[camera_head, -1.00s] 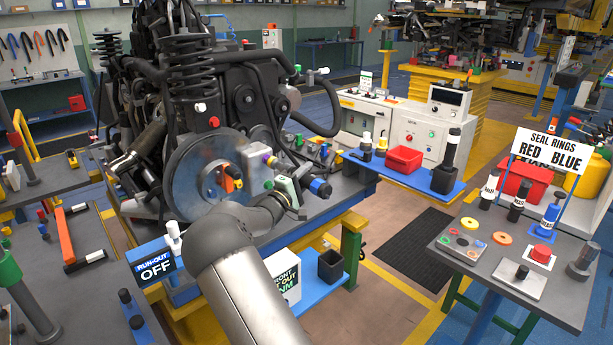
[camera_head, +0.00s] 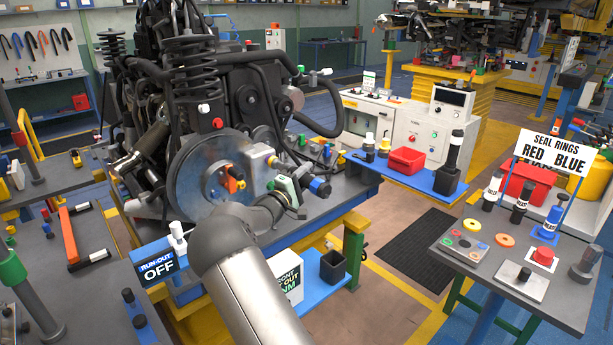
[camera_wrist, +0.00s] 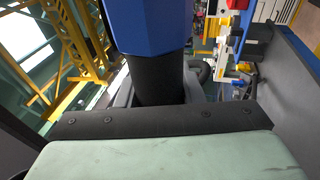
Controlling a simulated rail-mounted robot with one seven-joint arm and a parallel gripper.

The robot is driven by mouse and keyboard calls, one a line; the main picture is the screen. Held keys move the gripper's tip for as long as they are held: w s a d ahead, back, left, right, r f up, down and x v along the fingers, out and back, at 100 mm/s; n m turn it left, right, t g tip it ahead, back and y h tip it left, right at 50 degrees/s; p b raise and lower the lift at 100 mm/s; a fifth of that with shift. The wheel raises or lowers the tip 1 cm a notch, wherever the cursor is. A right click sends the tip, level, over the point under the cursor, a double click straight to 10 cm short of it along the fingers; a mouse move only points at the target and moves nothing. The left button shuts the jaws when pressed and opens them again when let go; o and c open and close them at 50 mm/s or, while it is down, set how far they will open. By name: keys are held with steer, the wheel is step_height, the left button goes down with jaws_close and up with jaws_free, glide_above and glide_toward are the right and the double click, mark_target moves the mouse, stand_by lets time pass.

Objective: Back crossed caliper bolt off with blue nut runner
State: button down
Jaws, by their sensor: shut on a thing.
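My gripper (camera_head: 290,190) is shut on the blue nut runner (camera_head: 320,187), beside the brake disc (camera_head: 190,182). The runner's blue end sticks out to the right of my pale green gripper. In the wrist view, its blue body (camera_wrist: 152,25) and black shaft (camera_wrist: 160,82) stand just beyond the green gripper part (camera_wrist: 160,155). The grey caliper (camera_head: 258,158) sits at the disc's right edge, left of my gripper. A purple-tipped fitting (camera_head: 273,161) shows on the caliper's right side. I cannot make out the crossed bolt or whether the runner touches it.
A blue shelf (camera_head: 425,182) with a red bin (camera_head: 407,160) lies to the right. A grey table (camera_head: 465,267) with rings and labelled tools stands at far right. Springs and hoses crowd the left.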

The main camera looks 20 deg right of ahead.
mark_target(316, 179)
steer(key=shift+w+a+r+p, duration=0.1)
steer(key=shift+w+r+p, duration=0.05)
steer(key=shift+w+p, duration=0.3)
stand_by(1.8)
steer(key=shift+a+r, duration=0.1)
steer(key=shift+r, duration=0.1)
stand_by(1.0)
steer(key=shift+s, duration=0.15)
steer(key=shift+s+f, duration=0.15)
steer(key=shift+s+d+f, duration=0.1)
steer(key=shift+s+d, duration=0.2)
steer(key=shift+s, duration=0.4)
steer(key=shift+s+d+r, duration=0.1)
steer(key=shift+s+d, duration=0.15)
steer(key=shift+s, duration=0.5)
steer(key=shift+s+d+f, duration=0.1)
steer(key=shift+s+d, duration=0.2)
steer(key=shift+s, duration=0.4)
